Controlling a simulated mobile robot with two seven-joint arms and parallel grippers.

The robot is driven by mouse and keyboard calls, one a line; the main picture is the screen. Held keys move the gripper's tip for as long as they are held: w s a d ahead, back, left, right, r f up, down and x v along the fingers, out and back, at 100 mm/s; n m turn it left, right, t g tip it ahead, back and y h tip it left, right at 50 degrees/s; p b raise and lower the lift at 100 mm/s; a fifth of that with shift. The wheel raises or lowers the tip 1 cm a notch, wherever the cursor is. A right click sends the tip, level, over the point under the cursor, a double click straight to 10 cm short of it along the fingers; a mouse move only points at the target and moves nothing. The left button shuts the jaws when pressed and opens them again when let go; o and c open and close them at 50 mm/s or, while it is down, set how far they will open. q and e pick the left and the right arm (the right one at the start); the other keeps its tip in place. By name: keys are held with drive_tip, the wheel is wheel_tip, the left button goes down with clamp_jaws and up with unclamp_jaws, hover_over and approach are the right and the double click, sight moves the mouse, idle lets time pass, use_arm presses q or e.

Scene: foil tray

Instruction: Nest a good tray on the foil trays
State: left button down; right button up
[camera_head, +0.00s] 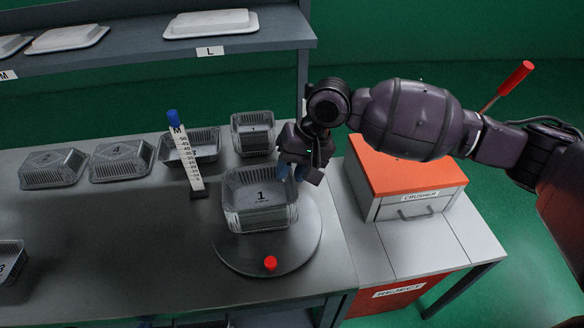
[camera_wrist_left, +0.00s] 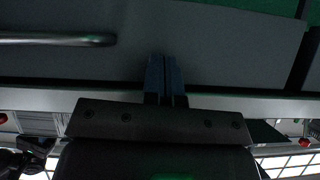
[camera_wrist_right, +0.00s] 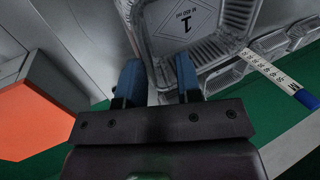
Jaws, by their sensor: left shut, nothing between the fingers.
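A clear foil tray marked 1 (camera_head: 262,216) stands upright on the round grey turntable (camera_head: 225,252). Its walls look layered; I cannot tell how many trays are nested there. My right gripper (camera_head: 297,172) is at its back right rim. In the right wrist view its blue fingers (camera_wrist_right: 158,80) are apart, with the wall of the marked tray (camera_wrist_right: 150,45) between them; I cannot tell whether they touch it. My left gripper (camera_wrist_left: 162,75) is shut and empty, seen only in its wrist view. Other trays stand behind, one tray (camera_head: 254,150) and another (camera_head: 205,158).
Two trays (camera_head: 45,180) (camera_head: 115,175) lie upside down at left; another (camera_head: 12,268) is at the left edge. A measuring post (camera_head: 186,155) stands left of the turntable, which has a red knob (camera_head: 270,263). An orange-topped crusher (camera_head: 405,170) and shelf (camera_head: 150,60) stand nearby.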

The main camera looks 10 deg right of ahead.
use_arm(q)
drive_tip(key=shift+f, duration=0.1)
